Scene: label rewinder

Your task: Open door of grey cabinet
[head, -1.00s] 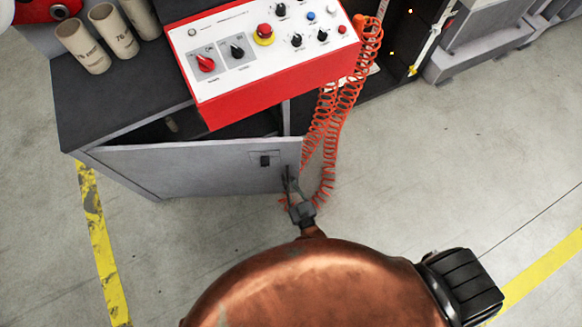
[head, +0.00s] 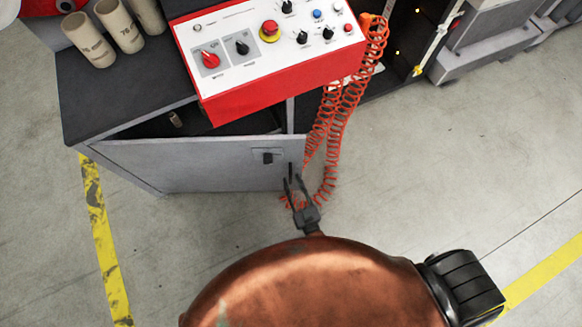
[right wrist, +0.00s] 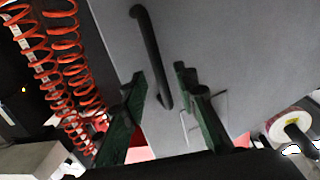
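The grey cabinet door (head: 200,168) stands ajar, with a dark gap behind its top edge. It carries a small dark latch (head: 267,157) and a dark upright bar handle near its right edge. The handle (right wrist: 150,55) shows clearly in the right wrist view. My right gripper (head: 294,182) is at the handle's lower end. In the right wrist view its two fingers (right wrist: 161,88) are apart, with the handle's lower end between or just beyond them; contact cannot be told. My left gripper is not in view.
Orange coiled cables (head: 335,110) hang close to the right of the door edge and my right gripper. A red and white control panel (head: 270,50) overhangs the cabinet top (head: 120,95). Cardboard cores (head: 90,40) stand on the top. Floor left and right is clear.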

